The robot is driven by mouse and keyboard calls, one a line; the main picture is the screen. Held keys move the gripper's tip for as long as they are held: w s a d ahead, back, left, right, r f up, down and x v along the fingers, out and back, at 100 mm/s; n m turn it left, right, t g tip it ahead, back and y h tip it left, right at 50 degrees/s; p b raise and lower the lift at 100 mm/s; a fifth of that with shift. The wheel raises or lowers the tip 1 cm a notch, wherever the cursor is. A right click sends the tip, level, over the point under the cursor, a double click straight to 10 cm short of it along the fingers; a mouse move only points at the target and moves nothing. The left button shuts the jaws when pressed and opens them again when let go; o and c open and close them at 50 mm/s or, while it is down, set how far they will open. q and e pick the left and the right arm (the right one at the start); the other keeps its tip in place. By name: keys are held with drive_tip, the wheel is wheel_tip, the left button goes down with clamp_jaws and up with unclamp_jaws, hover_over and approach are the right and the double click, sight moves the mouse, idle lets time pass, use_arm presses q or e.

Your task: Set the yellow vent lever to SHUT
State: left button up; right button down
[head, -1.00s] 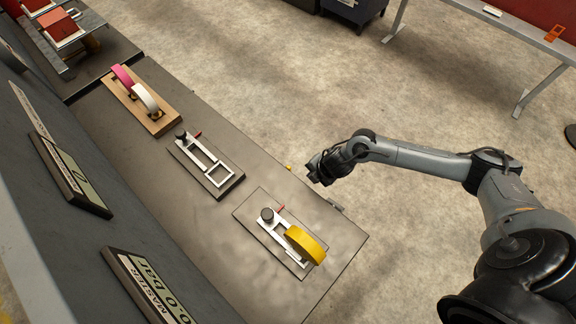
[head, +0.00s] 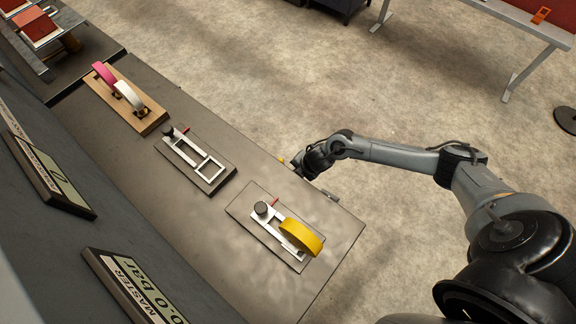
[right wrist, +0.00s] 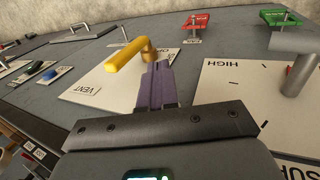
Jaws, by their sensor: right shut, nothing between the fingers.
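The yellow vent lever (right wrist: 128,55) shows in the right wrist view on a pale plate (right wrist: 92,75) marked VENT. Its bar points left and toward the camera from its post. A partly covered label starting "OP" (right wrist: 165,55) is by the post; I cannot read a SHUT mark. My right gripper (right wrist: 158,68) is shut and empty, its fingertips just right of the lever near the post; I cannot tell whether they touch. In the head view my right gripper (head: 302,164) is at the bench's outer edge, beside a small yellow bit (head: 281,160), perhaps the lever. My left gripper is out of view.
In the right wrist view, a HIGH plate (right wrist: 240,95) with a grey handle (right wrist: 300,75) is at right, red (right wrist: 196,20) and green (right wrist: 282,18) pieces beyond. The head view shows a spool fixture with a yellow arc (head: 301,238) on the bench (head: 330,255).

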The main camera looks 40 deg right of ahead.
drive_tip(key=shift+w+a+f+b, duration=0.15)
drive_tip(key=shift+w+f, duration=0.2)
drive_tip(key=shift+w, duration=0.45)
drive_tip(key=shift+w+a+f+b, duration=0.1)
drive_tip(key=shift+w+f, duration=0.25)
drive_tip(key=shift+w, duration=0.4)
drive_tip(key=shift+w+a+f+b, duration=0.15)
drive_tip(key=shift+w+f, duration=0.2)
drive_tip(key=shift+w, duration=0.45)
